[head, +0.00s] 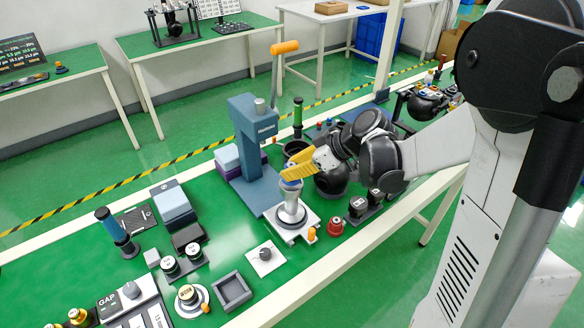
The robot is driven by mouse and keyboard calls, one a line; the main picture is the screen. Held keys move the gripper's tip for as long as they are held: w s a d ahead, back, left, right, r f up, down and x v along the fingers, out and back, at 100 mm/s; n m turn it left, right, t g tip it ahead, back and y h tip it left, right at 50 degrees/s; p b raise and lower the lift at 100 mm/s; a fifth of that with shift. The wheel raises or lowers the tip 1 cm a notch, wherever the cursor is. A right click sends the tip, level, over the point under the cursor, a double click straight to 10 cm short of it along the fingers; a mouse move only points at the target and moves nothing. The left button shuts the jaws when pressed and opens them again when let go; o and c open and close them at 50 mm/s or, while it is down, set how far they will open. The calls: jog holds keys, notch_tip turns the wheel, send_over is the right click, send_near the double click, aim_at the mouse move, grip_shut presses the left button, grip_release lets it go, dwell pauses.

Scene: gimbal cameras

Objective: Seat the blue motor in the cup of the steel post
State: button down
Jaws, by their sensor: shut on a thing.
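The steel post (291,207) stands upright on a white plate on the green bench, with a dark ring round its foot. My gripper (292,172) has yellow fingers and reaches in from the right, right above the top of the post. It is shut on the blue motor (292,182), of which only a small blue part shows below the fingers. The fingers hide most of the motor and the mouth of the cup. I cannot tell whether the motor is inside the cup or just above it.
A blue-grey press (250,140) with an orange-handled lever stands close behind and left of the post. A red knob (335,227) and a dark stand with small cylinders (364,206) are to the right. A white square plate (265,258) and a grey tray (231,290) lie in front.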

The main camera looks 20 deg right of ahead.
jog(key=shift+f+b, duration=1)
jog(key=shift+f, duration=0.25)
jog(key=c, duration=1.1)
grip_release()
jog(key=v, duration=1.2)
jog(key=shift+s, duration=0.1)
jog(key=s+a+m+h, duration=0.2)
jog(key=s+m, duration=0.1)
jog(key=s, duration=0.1)
jog(key=s+a+m+h, duration=0.2)
jog(key=s+m, duration=0.1)
jog(key=s, duration=0.2)
jog(key=s+a+m+t+h, duration=0.1)
jog(key=s+a+m+h, duration=0.1)
jog(key=s, duration=0.3)
jog(key=shift+a+f+m+h, duration=0.4)
jog(key=shift+m+h, duration=0.1)
jog(key=shift+m, duration=0.3)
